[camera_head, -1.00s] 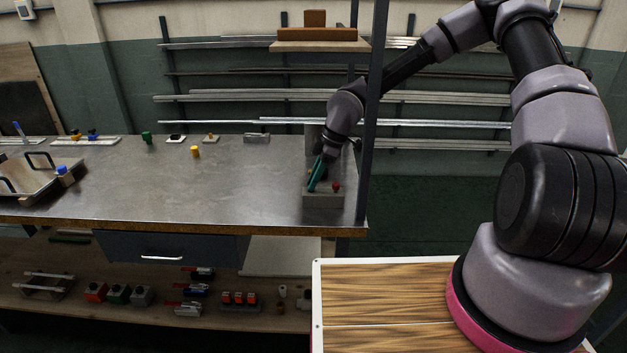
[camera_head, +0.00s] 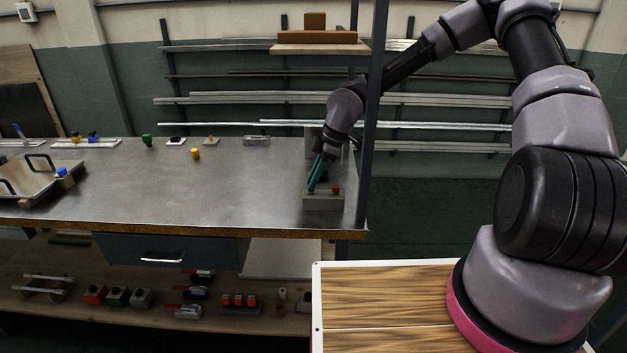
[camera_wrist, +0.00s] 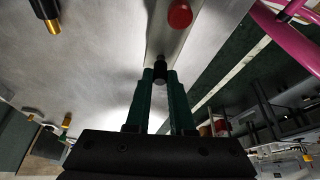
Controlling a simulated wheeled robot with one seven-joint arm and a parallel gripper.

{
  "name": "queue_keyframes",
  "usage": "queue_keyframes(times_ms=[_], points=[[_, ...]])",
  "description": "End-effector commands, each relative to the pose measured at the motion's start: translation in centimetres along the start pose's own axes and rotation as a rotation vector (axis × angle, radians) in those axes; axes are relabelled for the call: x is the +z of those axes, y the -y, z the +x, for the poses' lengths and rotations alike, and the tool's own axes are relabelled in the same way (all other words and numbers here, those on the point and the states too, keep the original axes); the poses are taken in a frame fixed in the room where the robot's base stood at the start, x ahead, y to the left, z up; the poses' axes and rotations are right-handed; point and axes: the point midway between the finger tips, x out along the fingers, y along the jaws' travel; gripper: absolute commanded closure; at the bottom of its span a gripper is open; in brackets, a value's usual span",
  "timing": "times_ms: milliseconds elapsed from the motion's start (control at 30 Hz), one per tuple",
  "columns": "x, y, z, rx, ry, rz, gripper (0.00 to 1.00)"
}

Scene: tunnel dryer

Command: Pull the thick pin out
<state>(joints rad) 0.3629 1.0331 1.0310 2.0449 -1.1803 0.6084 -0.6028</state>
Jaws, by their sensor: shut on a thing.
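A grey block (camera_head: 322,202) stands at the right front corner of the metal bench. A red knob (camera_head: 336,188) sits on it, and the knob also shows in the wrist view (camera_wrist: 180,14). My gripper (camera_head: 314,185) reaches down to the block with its green fingers tilted. In the wrist view my gripper (camera_wrist: 160,78) is shut on a black pin (camera_wrist: 160,66), in line with the block. The fingers hide most of this pin, so its thickness and how deep it sits cannot be told. A black piece with a gold end (camera_wrist: 50,18) is at the upper left.
A dark upright post (camera_head: 371,120) stands just right of the gripper. A yellow cylinder (camera_head: 195,153) and a green one (camera_head: 147,139) stand farther left on the bench (camera_head: 230,185). A tray with black handles (camera_head: 40,182) is at the far left. The bench's middle is clear.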

Motion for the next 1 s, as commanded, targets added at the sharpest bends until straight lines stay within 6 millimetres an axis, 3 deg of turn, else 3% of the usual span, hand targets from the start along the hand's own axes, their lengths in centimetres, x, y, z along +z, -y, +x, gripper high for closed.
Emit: queue_keyframes(times_ms=[467, 1000], points=[[-0.1, 0.0, -0.3, 0.001, 0.0, 0.0, 1.0], [-0.9, -0.1, -2.2, 0.002, 0.0, 0.0, 1.0]])
